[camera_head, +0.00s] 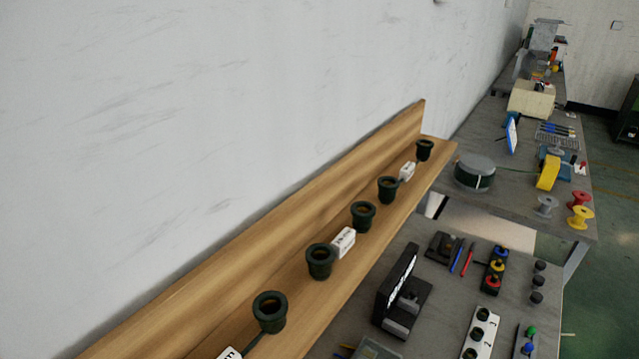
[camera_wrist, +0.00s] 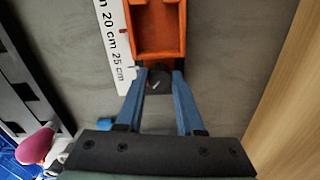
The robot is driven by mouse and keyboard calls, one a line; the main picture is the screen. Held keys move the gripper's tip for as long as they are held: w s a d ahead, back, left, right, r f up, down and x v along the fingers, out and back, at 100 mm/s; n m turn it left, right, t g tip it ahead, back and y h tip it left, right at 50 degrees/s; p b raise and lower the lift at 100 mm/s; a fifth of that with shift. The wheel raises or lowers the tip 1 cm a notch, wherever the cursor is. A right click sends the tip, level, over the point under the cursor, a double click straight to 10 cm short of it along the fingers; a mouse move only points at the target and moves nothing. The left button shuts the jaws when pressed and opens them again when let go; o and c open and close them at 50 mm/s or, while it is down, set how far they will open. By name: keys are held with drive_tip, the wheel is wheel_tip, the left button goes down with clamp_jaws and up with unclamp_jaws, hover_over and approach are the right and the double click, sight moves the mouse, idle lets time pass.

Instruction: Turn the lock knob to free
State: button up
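The lock knob, a dark round piece with a thin white mark (camera_wrist: 158,84), shows in the wrist view just below an orange open box (camera_wrist: 158,30). The white mark lies at a slant. My gripper (camera_wrist: 159,76) has two blue fingers spread apart, one on each side of the knob. A narrow gap seems to show between the knob and each finger. Whether the fingertips are at the knob's height cannot be told. My gripper and the knob cannot be made out in the head view.
A white ruler (camera_wrist: 113,45) lies left of the orange box. A wooden strip (camera_wrist: 293,95) borders the right. In the head view a wooden shelf (camera_head: 405,215) holds several dark green cups, above a grey bench (camera_head: 440,330) with tools and parts.

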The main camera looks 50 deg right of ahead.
clamp_jaws()
drive_tip(key=shift+r+n+p, duration=0.1)
drive_tip(key=shift+n+p, duration=0.2)
drive_tip(key=shift+n, duration=0.1)
drive_tip(key=n+p, duration=0.1)
drive_tip(key=n, duration=0.1)
drive_tip(key=shift+n, duration=0.3)
drive_tip(key=shift+n+p, duration=0.95)
drive_tip(key=shift+n, duration=1.05)
drive_tip(key=o, duration=0.8)
unclamp_jaws()
drive_tip(key=shift+c, duration=0.2)
